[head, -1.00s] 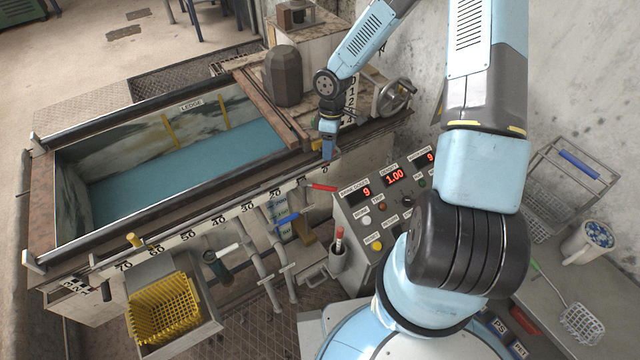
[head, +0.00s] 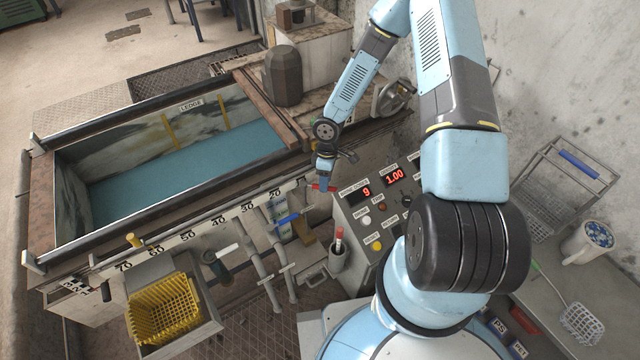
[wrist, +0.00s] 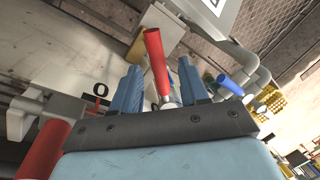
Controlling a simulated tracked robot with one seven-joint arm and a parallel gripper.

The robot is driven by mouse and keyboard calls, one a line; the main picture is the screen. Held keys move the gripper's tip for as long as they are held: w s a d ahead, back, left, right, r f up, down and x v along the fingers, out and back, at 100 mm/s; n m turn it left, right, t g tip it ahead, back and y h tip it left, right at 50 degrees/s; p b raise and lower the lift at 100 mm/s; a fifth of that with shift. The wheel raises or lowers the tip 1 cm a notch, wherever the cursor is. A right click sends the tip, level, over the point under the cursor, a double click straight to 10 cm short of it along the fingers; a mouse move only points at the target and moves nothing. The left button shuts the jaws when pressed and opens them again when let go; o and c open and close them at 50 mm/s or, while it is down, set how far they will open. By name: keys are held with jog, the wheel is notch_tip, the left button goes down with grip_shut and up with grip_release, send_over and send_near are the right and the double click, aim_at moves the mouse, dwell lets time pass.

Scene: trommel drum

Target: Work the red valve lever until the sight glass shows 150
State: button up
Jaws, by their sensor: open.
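The red valve lever (head: 314,188) sticks out at the tank's front, left of the control panel. In the wrist view, the red lever (wrist: 156,58) shows between the two blue fingers of my gripper (wrist: 159,66), which are open and apart from each other. Whether a finger touches it I cannot tell. In the head view, my gripper (head: 328,178) points down at the lever and partly hides it. A pale blue upright panel (head: 283,232) below the blue lever may be the sight glass; no level can be read on it.
A blue-handled lever (head: 288,219) and pipes stand just left of the red lever. The control panel (head: 352,217) with red readouts is close on the right. The tank (head: 120,234) holds bluish water. A yellow basket (head: 165,308) sits at the lower left.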

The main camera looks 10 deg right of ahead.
jog(key=shift+s+f, duration=0.15)
jog(key=shift+f, duration=0.55)
jog(key=shift+c, duration=0.2)
jog(key=shift+a, duration=0.1)
grip_shut()
